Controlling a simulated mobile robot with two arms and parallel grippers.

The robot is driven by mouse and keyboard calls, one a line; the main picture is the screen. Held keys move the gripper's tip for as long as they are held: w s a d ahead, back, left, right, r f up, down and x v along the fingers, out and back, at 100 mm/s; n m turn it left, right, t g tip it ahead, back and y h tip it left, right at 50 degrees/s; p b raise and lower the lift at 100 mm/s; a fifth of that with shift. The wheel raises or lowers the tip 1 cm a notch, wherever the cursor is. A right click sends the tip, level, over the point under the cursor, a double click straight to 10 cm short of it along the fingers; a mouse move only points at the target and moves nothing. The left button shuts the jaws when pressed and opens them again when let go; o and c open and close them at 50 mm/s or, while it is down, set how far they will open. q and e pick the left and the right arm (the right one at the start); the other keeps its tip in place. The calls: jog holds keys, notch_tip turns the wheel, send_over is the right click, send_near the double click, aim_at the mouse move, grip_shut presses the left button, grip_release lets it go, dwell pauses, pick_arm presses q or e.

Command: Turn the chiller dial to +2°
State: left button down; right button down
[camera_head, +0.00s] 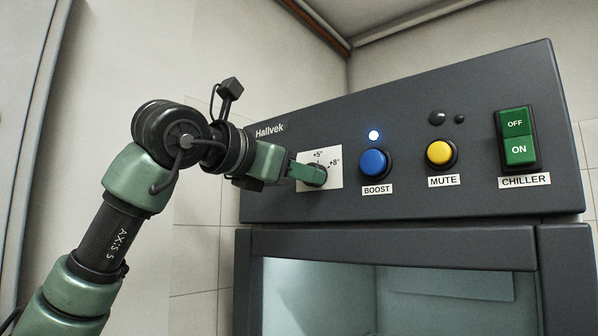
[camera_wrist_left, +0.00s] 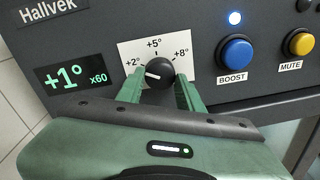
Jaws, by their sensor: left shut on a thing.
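The black chiller dial (camera_wrist_left: 160,71) sits on a white plate marked +2°, +5° and +8°. Its white pointer line points left, close to the +2° mark and seemingly a little below it. A display (camera_wrist_left: 75,78) left of the dial reads +1° in green, with x60 beside it. My left gripper (camera_wrist_left: 158,92) has one green finger on each side of the dial and is shut on it. In the head view the left gripper (camera_head: 306,173) covers much of the dial, and its wrist hides the display. My right gripper is not in view.
Right of the dial are a blue BOOST button (camera_head: 374,163) with a lit lamp above it, a yellow MUTE button (camera_head: 439,153) and a green OFF/ON CHILLER switch (camera_head: 517,138). A glass-fronted cabinet (camera_head: 380,243) is below the panel.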

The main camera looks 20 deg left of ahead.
pick_arm(q)
jog(key=shift+a+r, duration=0.1)
jog(key=shift+r, duration=0.2)
jog(key=c, duration=1)
grip_release()
jog(key=shift+c, duration=0.2)
jog(key=shift+o, duration=0.6)
jog(key=shift+w+d+f, duration=0.2)
jog(key=shift+w+f, duration=0.05)
jog(key=b+v, duration=0.2)
jog(key=v, duration=0.6)
jog(key=shift+w, duration=0.1)
